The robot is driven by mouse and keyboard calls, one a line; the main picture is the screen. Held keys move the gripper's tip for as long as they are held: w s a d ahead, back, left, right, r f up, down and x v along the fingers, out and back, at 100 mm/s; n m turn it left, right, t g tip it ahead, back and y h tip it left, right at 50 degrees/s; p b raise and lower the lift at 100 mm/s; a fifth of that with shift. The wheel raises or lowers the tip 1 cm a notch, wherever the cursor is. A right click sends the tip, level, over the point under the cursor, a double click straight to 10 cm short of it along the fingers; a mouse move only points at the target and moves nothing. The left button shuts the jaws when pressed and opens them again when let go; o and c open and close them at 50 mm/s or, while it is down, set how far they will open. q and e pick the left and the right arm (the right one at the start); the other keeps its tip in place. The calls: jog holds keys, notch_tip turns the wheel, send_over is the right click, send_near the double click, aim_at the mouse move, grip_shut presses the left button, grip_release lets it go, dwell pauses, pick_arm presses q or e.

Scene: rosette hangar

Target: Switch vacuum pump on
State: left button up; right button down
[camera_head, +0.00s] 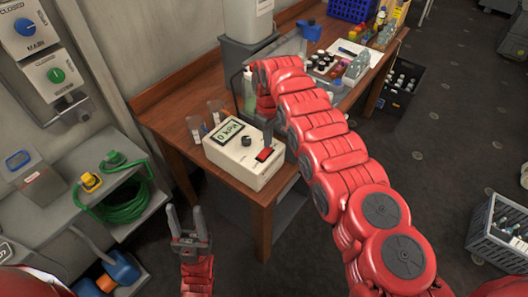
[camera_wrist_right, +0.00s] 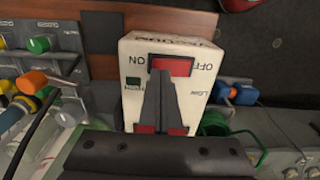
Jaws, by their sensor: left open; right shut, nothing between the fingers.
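The vacuum pump is a white box (camera_head: 236,160) at the near end of the wooden table. Its display (camera_head: 229,133) reads 0 kPa, and it has black knobs and a red switch (camera_head: 264,155) on top. In the right wrist view, the red switch (camera_wrist_right: 172,66) sits between the words ON and OFF. My right gripper (camera_wrist_right: 163,74) is shut and empty, its tips at or just above the switch; I cannot tell whether they touch. The fingers hide part of the panel. My left gripper (camera_head: 184,209) is open and empty, in front of the table.
Small vials (camera_head: 204,122) stand left of the pump. Bottles and a sheet of paper (camera_head: 360,52) lie farther back on the table (camera_head: 170,110). A grey shelf with a green hose (camera_head: 125,203) is at the left. Wall switch boxes (camera_head: 55,75) hang above it.

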jog(key=shift+f+b, duration=0.8)
jog(key=shift+f, duration=0.15)
dwell(0.7)
jog(key=shift+r+p, duration=0.75)
jog(key=shift+r, duration=0.55)
notch_tip(320, 180, up, 2)
jog(key=shift+r, duration=1.25)
